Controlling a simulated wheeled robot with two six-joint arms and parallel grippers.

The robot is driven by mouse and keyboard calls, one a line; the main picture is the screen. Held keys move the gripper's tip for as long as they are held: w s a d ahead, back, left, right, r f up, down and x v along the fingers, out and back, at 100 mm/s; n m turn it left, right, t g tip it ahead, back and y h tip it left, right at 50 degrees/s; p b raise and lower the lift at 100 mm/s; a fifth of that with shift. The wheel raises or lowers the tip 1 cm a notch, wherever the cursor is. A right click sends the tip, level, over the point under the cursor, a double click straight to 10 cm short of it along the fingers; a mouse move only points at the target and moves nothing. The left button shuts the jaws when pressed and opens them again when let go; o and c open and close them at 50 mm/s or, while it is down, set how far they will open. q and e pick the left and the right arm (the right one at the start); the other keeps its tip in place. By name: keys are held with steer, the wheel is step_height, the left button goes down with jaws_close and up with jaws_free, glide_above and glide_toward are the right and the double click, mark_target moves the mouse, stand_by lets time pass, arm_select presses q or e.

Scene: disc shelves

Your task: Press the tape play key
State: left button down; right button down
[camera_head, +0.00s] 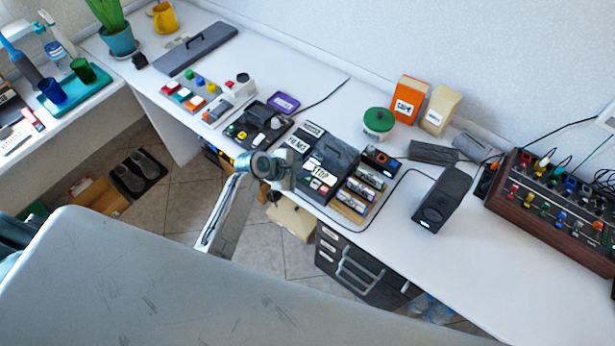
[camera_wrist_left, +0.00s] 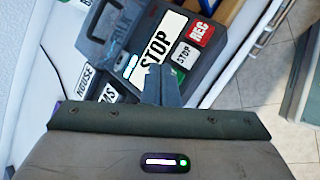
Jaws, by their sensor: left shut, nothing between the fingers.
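The dark grey tape machine (camera_head: 340,152) stands on the white desk, with a white STOP label (camera_head: 318,170) and a row of small keys along its front. In the left wrist view the machine (camera_wrist_left: 117,28) shows the large STOP label (camera_wrist_left: 160,38), a red REC key (camera_wrist_left: 201,33) and a white STOP key (camera_wrist_left: 184,56). A green key (camera_wrist_left: 179,72) beside them is partly hidden by my fingers. My left gripper (camera_head: 288,170) is shut and empty, at the machine's front left. Its fingertips (camera_wrist_left: 160,70) overlap the key row; I cannot tell whether they touch it. My right gripper is out of view.
A dark speaker (camera_head: 443,199) and a mixer (camera_head: 560,205) are farther right.

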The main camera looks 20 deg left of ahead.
mark_target(304, 180)
arm_select(q)
steer(key=shift+f, duration=0.5)
stand_by(0.8)
steer(key=shift+r+p, duration=0.85)
steer(key=shift+p, duration=0.25)
step_height(304, 180, up, 3)
steer(key=p, duration=0.3)
steer(key=shift+f, duration=0.1)
step_height(304, 180, up, 2)
steer(key=shift+r+p, duration=0.15)
steer(key=shift+p, duration=0.95)
steer(key=shift+s, duration=0.1)
